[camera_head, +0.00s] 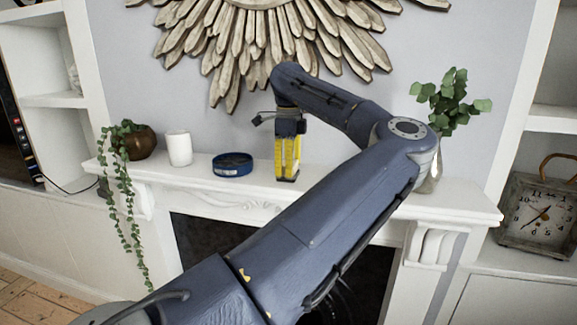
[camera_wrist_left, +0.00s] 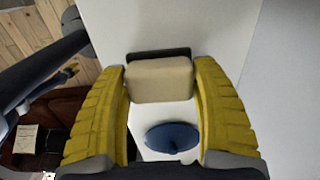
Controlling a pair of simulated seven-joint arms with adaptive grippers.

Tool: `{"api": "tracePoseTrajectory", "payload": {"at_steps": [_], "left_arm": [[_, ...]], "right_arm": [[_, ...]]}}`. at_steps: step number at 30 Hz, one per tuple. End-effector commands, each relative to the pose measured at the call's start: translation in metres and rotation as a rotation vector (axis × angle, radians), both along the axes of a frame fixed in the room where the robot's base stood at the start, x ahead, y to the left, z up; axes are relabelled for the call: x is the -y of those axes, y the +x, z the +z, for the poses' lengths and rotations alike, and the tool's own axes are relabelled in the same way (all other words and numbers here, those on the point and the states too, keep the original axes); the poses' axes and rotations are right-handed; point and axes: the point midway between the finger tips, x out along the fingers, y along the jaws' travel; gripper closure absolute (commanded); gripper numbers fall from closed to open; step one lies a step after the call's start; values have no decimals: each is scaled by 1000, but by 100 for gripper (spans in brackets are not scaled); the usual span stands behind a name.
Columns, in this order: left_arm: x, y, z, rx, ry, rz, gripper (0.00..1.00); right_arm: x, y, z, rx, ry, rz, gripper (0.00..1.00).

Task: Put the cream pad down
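The cream pad (camera_wrist_left: 160,80) is a small rounded block with a dark strip along its far side. In the left wrist view it sits between the yellow fingertips of my left gripper (camera_wrist_left: 161,82), which appear closed against its two sides. In the head view my left gripper (camera_head: 288,158) points down over the white mantel shelf (camera_head: 345,192). A dark piece shows at its fingertips, close to the shelf; I cannot tell if it touches. The cream face is hidden there.
A round blue tin (camera_head: 233,164) stands left of my left gripper, with a white candle (camera_head: 179,148) and a brown pot (camera_head: 140,143) with a trailing plant farther left. A leafy vase (camera_head: 430,172) is behind my elbow. The shelf just right of the gripper looks clear.

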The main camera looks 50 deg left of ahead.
Motion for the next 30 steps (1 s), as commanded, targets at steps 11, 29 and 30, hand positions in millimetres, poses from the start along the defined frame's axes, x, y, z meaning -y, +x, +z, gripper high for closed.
{"api": "tracePoseTrajectory", "payload": {"at_steps": [11,29,30], "left_arm": [[0,0,0,0,0,0,14],[-1,0,77,4,0,-1,14],[-1,0,83,4,0,-2,14]], "right_arm": [[-1,-1,0,-2,2,0,56],[-3,-1,0,-1,3,-1,56],[-3,-1,0,-1,3,-1,56]]}}
